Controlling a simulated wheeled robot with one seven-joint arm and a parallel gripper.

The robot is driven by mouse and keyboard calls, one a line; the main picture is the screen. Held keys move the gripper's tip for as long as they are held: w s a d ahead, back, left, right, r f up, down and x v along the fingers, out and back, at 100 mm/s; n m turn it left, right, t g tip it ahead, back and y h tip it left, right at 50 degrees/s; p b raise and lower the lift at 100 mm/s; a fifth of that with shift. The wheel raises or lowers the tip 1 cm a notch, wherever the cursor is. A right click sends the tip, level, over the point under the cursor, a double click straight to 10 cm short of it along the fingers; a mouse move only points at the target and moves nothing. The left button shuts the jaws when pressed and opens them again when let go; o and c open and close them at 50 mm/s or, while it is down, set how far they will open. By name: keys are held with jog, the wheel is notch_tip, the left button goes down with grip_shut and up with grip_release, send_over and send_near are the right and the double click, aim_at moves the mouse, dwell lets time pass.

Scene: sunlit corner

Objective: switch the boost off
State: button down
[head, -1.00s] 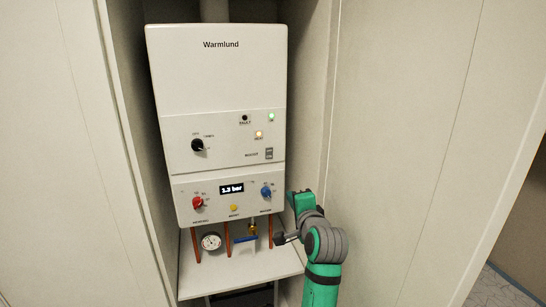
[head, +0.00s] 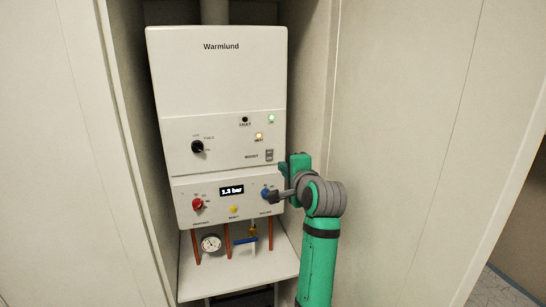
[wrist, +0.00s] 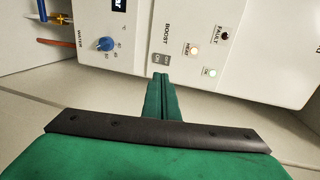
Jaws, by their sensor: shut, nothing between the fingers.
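The boost switch (head: 269,155) is a small grey rocker on the right of the white boiler's (head: 215,80) front, beside the word BOOST. It also shows in the wrist view (wrist: 161,59), just beyond my fingertips. I cannot tell which way the rocker is pressed. My gripper (head: 283,168) is green, shut and empty, just right of and slightly below the switch in the head view. In the wrist view the closed fingers (wrist: 160,78) point at the panel near the switch; contact cannot be told.
A blue knob (head: 266,193), red knob (head: 197,204), yellow button (head: 234,209) and black dial (head: 197,147) are on the front. A gauge (head: 211,243) and pipes hang below. Cupboard walls (head: 320,100) stand close on both sides.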

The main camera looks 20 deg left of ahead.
send_near(270, 153)
jog(key=x, duration=0.4)
jog(key=shift+w+a+f, duration=0.1)
jog(key=shift+w+f, duration=0.05)
jog(key=shift+f, duration=0.15)
jog(key=shift+x, duration=0.85)
jog(key=shift+r, duration=0.2)
